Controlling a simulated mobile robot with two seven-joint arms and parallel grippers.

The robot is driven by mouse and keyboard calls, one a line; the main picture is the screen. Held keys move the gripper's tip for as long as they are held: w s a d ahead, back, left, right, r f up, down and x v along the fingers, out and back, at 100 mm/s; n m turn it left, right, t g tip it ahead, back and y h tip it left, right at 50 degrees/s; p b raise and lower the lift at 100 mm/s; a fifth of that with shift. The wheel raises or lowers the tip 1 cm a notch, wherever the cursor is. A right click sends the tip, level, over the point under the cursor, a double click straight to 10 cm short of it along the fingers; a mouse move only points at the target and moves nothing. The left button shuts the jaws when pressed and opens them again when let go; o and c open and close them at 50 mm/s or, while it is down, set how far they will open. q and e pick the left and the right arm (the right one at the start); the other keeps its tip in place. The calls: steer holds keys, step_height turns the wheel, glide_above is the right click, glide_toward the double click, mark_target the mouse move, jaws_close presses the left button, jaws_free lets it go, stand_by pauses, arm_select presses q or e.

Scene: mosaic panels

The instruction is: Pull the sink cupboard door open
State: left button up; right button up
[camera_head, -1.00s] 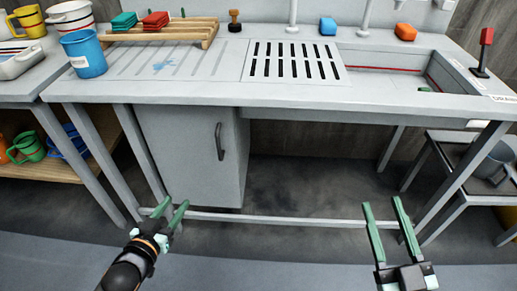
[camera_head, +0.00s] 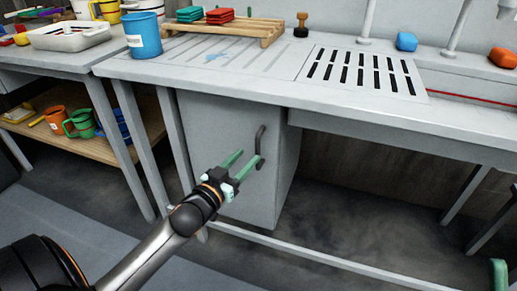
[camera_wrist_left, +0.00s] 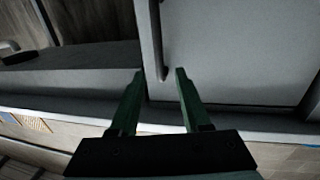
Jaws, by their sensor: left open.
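The sink cupboard door (camera_head: 215,128) is a flat grey panel, shut, under the left part of the metal sink counter. Its dark, upright bar handle (camera_head: 261,138) is near the door's right edge. My left gripper (camera_head: 247,156) is open at the handle's lower part, its green fingers pointing toward it. In the left wrist view a long bar, which looks like the handle (camera_wrist_left: 156,45), ends between the two open fingertips (camera_wrist_left: 160,72). I cannot tell whether they touch it. Only a green tip of my right gripper (camera_head: 498,272) shows at the bottom right corner.
The sink counter (camera_head: 270,90) overhangs the cupboard, with a wooden rack (camera_head: 270,38) and a blue cup (camera_head: 143,36) on top. A shelf with mugs (camera_head: 80,122) stands at left. A low rail (camera_head: 300,258) runs near the floor. Space right of the cupboard is open.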

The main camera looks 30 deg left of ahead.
arm_select(q)
steer(key=b, duration=0.1)
glide_above(258, 166)
steer(key=shift+w+a, duration=0.25)
steer(key=shift+c, duration=0.4)
jaws_close()
stand_by(1.1)
